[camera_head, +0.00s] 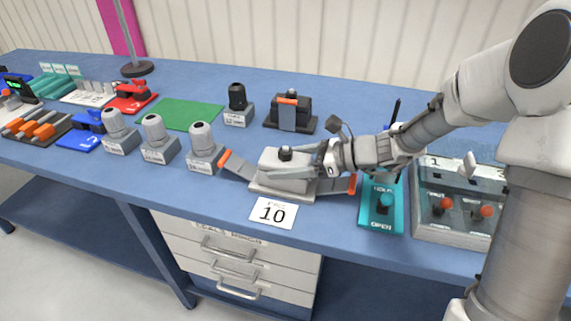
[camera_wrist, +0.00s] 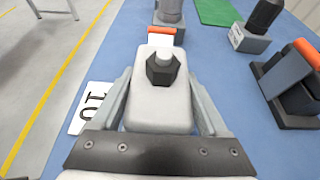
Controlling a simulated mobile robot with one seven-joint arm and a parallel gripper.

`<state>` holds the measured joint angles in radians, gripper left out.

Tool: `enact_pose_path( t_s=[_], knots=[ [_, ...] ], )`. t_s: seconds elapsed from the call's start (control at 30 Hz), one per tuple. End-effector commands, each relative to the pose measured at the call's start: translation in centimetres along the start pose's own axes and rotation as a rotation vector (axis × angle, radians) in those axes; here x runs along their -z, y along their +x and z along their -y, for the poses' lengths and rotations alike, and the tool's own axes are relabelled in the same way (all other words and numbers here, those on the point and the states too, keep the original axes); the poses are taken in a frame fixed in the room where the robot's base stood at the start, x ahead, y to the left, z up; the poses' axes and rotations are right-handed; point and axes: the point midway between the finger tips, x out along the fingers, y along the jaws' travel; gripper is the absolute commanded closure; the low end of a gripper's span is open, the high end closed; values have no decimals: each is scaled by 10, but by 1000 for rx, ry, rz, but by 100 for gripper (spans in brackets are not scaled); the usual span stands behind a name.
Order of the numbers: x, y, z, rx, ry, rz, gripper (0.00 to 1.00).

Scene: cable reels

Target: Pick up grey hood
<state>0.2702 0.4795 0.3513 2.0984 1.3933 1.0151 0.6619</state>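The grey hood (camera_head: 284,163) is a light grey rounded block with a dark hexagonal fitting on top. It sits on a grey base on the blue bench, with orange-tipped levers spread out to its left and right. In the wrist view the hood (camera_wrist: 160,107) lies between my two fingers, its fitting facing me. My gripper (camera_wrist: 161,74) straddles the hood, one finger along each long side, the tips very close to it. I cannot tell whether the fingers press on it. In the head view my gripper (camera_head: 292,170) reaches in from the right.
A card marked 10 (camera_head: 273,212) lies in front of the hood. Grey fittings on blocks (camera_head: 201,148) stand to its left, and a dark hood with an orange lever (camera_head: 290,113) behind.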

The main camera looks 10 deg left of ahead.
Motion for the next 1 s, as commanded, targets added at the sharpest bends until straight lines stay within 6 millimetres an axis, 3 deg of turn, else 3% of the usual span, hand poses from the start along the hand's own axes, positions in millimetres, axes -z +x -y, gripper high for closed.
enact_pose_path(
  t_s=[0.03,0.27,0.57,0.77,0.9,1.0],
  knots=[
    [0,0,0,0,0,0,52],
    [0,0,0,0,0,0,94],
    [-3,-1,0,0,-1,1,95],
    [-21,-9,0,1,-4,0,95],
    [-44,-22,1,4,-5,0,95],
    [-45,-48,-1,7,0,-1,95]
  ],
)
